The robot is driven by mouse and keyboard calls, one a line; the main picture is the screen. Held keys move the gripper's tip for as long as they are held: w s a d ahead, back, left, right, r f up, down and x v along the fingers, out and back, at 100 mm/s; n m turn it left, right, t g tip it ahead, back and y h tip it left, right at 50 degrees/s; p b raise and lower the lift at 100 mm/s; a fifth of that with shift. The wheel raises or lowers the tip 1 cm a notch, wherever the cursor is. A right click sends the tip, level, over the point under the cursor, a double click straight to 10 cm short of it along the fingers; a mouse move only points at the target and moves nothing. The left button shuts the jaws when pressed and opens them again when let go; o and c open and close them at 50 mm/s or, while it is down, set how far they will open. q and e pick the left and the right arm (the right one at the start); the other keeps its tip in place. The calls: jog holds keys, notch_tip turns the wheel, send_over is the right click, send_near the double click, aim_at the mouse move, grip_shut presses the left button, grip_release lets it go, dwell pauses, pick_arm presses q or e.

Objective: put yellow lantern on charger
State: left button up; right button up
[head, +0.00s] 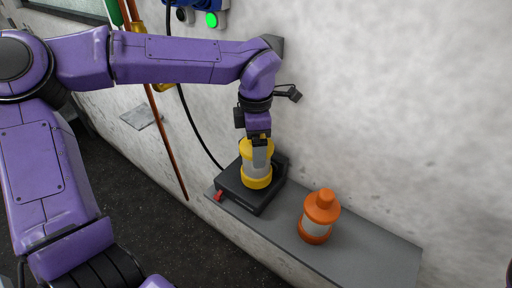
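The yellow lantern (257,181) stands upright on the black charger (238,189), with its base on the charger's top as far as I can see. My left gripper (260,152) points down from above and is shut on the upper part of the yellow lantern. A grey finger covers part of its front, and its top knob is hidden by the gripper. The charger sits on the grey shelf and has a small red part (218,196) at its front left corner. My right gripper is not in view.
An orange lantern (322,209) stands on the grey shelf (375,252) to the right of the charger. The shelf's right end is clear. A pale wall (400,110) rises behind. A black cable and a brown pipe (170,150) run down the wall at left.

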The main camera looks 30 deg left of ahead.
pick_arm(q)
jog(key=shift+s+f, duration=0.25)
jog(key=shift+f, duration=0.35)
jog(key=shift+s+f, duration=0.2)
jog(key=shift+f, duration=0.35)
jog(key=shift+w+f, duration=0.2)
jog(key=shift+w, duration=0.1)
jog(key=o, duration=1.4)
jog(key=shift+f, duration=0.1)
jog(key=shift+c, duration=0.2)
jog(key=shift+o, duration=0.6)
jog(key=shift+s, duration=0.1)
notch_tip(320, 180, up, 12)
jog(key=shift+r+b, duration=0.2)
jog(key=shift+b, duration=0.25)
